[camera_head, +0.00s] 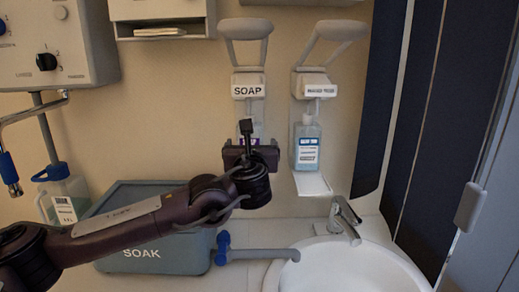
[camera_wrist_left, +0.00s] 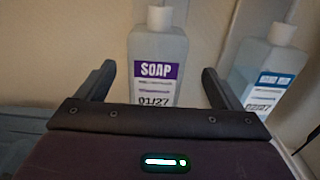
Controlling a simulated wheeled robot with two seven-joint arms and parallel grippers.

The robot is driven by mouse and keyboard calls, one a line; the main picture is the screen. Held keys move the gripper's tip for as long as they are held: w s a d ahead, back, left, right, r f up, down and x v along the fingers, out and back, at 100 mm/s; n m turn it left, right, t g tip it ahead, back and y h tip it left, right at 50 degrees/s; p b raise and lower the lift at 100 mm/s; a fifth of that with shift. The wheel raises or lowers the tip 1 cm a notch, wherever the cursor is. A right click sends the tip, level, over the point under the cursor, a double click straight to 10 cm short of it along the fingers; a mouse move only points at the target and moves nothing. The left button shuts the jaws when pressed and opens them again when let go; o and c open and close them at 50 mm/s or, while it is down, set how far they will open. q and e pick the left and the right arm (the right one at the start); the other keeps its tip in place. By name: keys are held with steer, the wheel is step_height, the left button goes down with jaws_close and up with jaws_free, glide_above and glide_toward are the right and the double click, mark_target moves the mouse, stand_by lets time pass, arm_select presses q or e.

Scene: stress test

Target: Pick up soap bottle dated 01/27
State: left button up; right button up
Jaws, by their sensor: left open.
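The soap bottle (camera_wrist_left: 158,55) has a purple SOAP label marked 01/27 and stands upright in the left wrist view. In the head view it is mostly hidden behind my left gripper (camera_head: 250,148), under the white dispenser holder marked SOAP (camera_head: 248,86). My left gripper (camera_wrist_left: 158,80) is open, with one finger on each side of the bottle and gaps on both sides. I cannot tell how deep the bottle sits between the fingers. My right gripper is not in view.
A second bottle with a blue-and-white label (camera_head: 307,145) hangs in a holder to the right; it is close to the right finger in the left wrist view (camera_wrist_left: 262,70). Below are a grey SOAK bin (camera_head: 150,256), a sink (camera_head: 350,270) and a faucet (camera_head: 345,218).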

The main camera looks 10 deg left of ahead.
arm_select(q)
steer(key=shift+w+a+r+p, duration=0.3)
steer(key=shift+w+a+p, duration=0.2)
steer(key=shift+w, duration=0.15)
steer(key=x, duration=0.2)
steer(key=p+x, duration=0.1)
steer(key=shift+w+d+f, duration=0.1)
steer(key=shift+w+f, duration=0.1)
steer(key=shift+w, duration=0.55)
steer(key=shift+f, duration=0.1)
steer(key=c, duration=1)
steer(key=shift+c, duration=0.3)
arm_select(e)
steer(key=r, duration=0.1)
steer(key=s+a+r, duration=0.1)
steer(key=shift+s+a+r, duration=0.1)
steer(key=shift+s+r, duration=0.2)
steer(key=shift+r, duration=0.05)
